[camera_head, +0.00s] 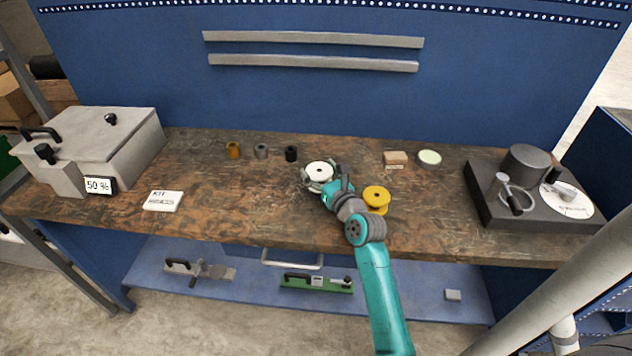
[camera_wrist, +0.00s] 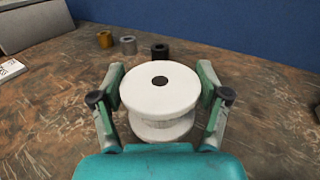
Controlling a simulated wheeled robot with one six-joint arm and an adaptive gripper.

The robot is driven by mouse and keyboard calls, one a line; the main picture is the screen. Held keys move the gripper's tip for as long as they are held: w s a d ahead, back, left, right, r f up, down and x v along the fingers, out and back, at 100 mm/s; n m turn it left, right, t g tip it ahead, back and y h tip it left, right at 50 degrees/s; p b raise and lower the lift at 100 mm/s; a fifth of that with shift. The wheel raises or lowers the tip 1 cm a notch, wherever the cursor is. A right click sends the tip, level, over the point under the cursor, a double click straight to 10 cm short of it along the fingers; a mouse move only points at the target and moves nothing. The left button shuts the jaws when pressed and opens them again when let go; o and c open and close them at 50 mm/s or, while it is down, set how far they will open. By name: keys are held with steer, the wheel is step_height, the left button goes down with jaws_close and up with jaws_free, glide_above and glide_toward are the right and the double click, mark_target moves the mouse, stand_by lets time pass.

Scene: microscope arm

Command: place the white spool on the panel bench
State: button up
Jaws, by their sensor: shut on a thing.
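The white spool (camera_head: 319,170) is at the middle of the wooden-topped bench (camera_head: 230,205) in the head view. In the wrist view the white spool (camera_wrist: 160,92) stands upright, its dark centre hole facing up. My gripper (camera_head: 320,178) is shut on it, with one finger on each side; the gripper also shows in the wrist view (camera_wrist: 161,95). The spool's underside is hidden, so I cannot tell whether it touches the bench top. The bench has a blue back panel (camera_head: 300,100).
A yellow spool (camera_head: 376,197) stands right of my gripper. Brass (camera_head: 233,150), grey (camera_head: 261,150) and black (camera_head: 291,153) small cylinders stand behind left. A wooden block (camera_head: 396,158) and round pale dish (camera_head: 430,158) are behind right. A grey box (camera_head: 115,140) and dark instrument (camera_head: 525,185) flank the top.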

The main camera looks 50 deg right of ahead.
steer(key=shift+f, duration=2.2)
steer(key=shift+f, duration=0.15)
steer(key=o, duration=1.3)
steer(key=v, duration=1.2)
steer(key=shift+r, duration=0.25)
steer(key=shift+s, duration=0.1)
